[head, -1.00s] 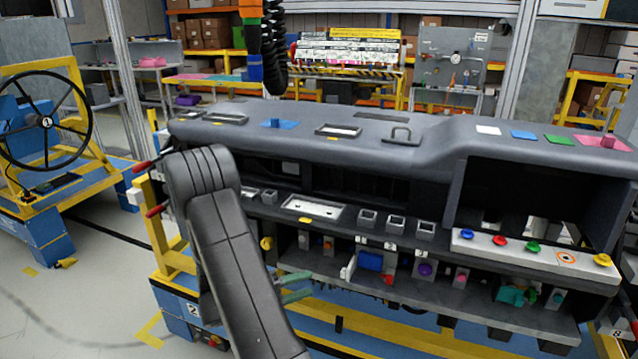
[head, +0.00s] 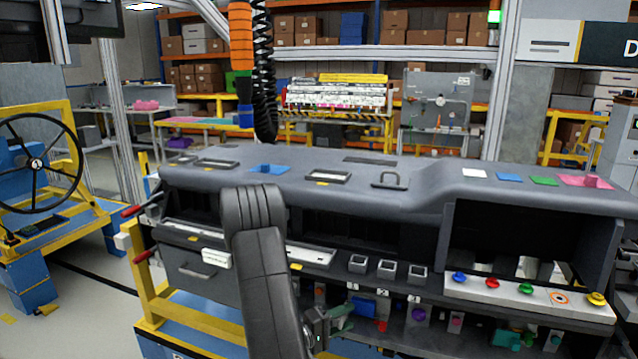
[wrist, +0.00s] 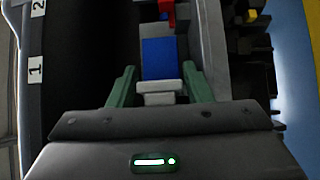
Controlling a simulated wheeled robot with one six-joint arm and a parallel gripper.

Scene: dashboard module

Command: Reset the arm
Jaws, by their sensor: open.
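My gripper (head: 338,320) shows low in the head view as green fingers, beside the lower shelf of the grey dashboard module (head: 330,172). My black arm stands upright in front of the module and hides part of it. In the wrist view, the two green fingers of my gripper (wrist: 158,70) are apart. A white piece (wrist: 160,92) and a blue block (wrist: 160,60) appear between or beyond the fingers; I cannot tell whether they touch. The blue block also shows on the lower shelf in the head view (head: 362,306).
Coloured buttons (head: 525,287) line a white panel at the right. A drawer (head: 200,272) with a handle is at the module's left. A hanging tool (head: 243,65) with a coiled cable is above. A steering wheel stand (head: 38,165) stands at far left. Floor between them is clear.

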